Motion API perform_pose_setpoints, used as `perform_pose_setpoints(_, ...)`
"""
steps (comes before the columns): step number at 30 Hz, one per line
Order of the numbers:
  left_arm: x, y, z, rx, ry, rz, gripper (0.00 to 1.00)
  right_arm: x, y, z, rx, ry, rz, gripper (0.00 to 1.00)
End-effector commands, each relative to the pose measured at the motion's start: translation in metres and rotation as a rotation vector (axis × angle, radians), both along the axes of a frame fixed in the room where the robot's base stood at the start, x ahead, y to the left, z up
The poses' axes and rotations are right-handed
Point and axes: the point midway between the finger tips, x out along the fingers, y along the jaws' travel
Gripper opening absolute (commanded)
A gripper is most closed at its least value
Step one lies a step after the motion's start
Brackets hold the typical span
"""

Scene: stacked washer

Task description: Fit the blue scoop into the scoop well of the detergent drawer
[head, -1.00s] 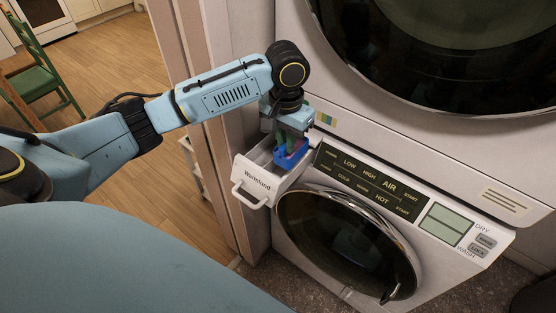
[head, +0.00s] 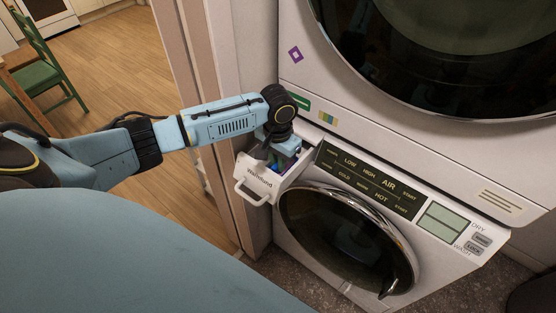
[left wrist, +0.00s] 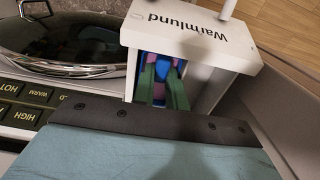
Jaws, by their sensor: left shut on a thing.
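The white detergent drawer (head: 256,184), labelled Warmlund, is pulled out at the upper left of the lower washer; its front also shows in the left wrist view (left wrist: 190,35). My left gripper (head: 279,158) points down into the drawer. In the left wrist view its green fingers (left wrist: 163,78) are shut on the blue scoop (left wrist: 163,72), which sits between them inside the drawer. Purple and pink surfaces show around the fingers. The fingers hide much of the scoop and the well, so I cannot tell whether it is seated. My right gripper is out of view.
A dark control panel (head: 368,182) lies just right of the drawer, above the round washer door (head: 345,240). The upper machine's front (head: 400,130) rises close behind my wrist. A door frame (head: 205,110) stands on the left, with open wooden floor beyond.

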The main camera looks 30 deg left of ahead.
Motion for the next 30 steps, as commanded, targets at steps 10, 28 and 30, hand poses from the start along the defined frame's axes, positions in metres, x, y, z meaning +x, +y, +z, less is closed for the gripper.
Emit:
perform_pose_setpoints(10, 0.001, 0.0, -0.003, -0.001, -0.002, 0.001, 0.15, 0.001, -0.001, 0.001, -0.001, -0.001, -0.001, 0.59)
perform_pose_setpoints(28, 0.001, 0.0, 0.032, -0.001, -0.006, 0.0, 0.22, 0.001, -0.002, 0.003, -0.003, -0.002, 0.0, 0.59)
perform_pose_setpoints(30, 0.002, 0.0, 0.048, -0.001, -0.006, -0.001, 0.22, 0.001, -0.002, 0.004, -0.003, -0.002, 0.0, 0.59)
